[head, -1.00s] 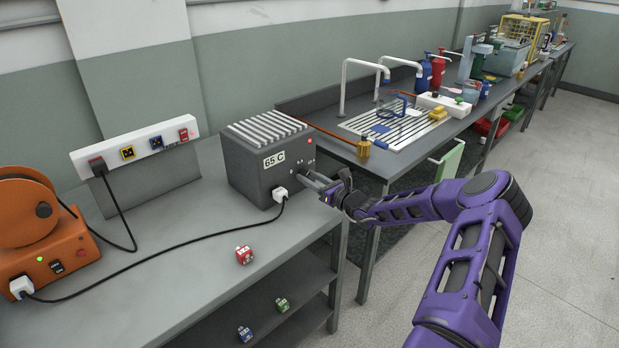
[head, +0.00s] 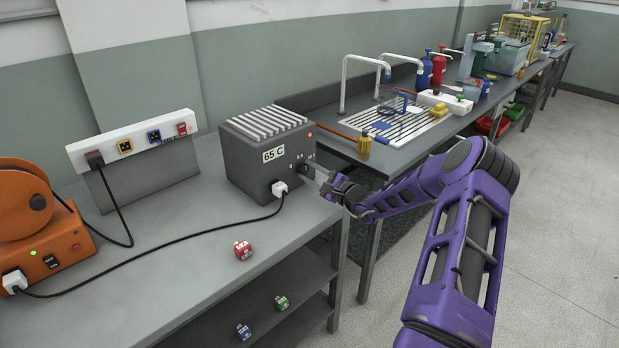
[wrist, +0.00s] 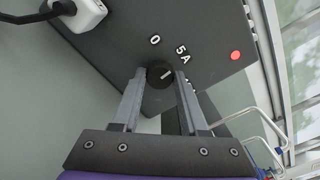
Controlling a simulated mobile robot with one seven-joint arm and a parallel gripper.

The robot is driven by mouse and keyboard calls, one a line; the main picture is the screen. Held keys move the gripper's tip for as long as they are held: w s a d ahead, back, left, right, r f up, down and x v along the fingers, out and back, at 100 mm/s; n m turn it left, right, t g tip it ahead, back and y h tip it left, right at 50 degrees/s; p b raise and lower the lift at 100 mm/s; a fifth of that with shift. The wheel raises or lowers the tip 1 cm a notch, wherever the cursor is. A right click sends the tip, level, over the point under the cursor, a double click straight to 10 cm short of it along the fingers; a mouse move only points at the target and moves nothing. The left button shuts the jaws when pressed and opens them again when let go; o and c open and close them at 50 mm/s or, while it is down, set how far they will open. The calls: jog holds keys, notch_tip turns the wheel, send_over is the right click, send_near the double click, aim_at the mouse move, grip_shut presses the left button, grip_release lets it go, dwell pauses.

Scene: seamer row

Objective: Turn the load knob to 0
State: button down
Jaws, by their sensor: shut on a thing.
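The dark grey "65 C" box (head: 262,165) stands on the grey bench. Its load knob (wrist: 160,74) is a small round black knob with a white pointer line. In the wrist view the mark 0 (wrist: 154,40) is above the knob and 5A (wrist: 182,53) is to its upper right. Another mark beside the right finger is partly hidden. The pointer line lies to the right of the knob's middle, away from the 0. My gripper (wrist: 160,76) is shut on the knob, one finger on each side. In the head view my gripper (head: 310,170) reaches the box's front face from the right.
A white plug (head: 279,188) with a black cable sits in the box's front, left of my gripper. A red light (wrist: 235,55) is on the same face. A red cube (head: 243,250) lies on the bench. A power strip (head: 133,140) stands behind at left.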

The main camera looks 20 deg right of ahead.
jog(key=n+b, duration=0.1)
jog(key=n, duration=0.2)
jog(key=shift+f+b, duration=0.15)
jog(key=shift+b, duration=0.15)
jog(key=n, duration=0.2)
jog(key=shift+n+b, duration=0.3)
jog(key=n, duration=0.5)
jog(key=shift+n, duration=0.4)
jog(key=shift+c, duration=2.2)
grip_release()
jog(key=shift+s, duration=0.15)
jog(key=v, duration=1.7)
jog(key=shift+r+p, duration=0.2)
jog(key=shift+p, duration=0.15)
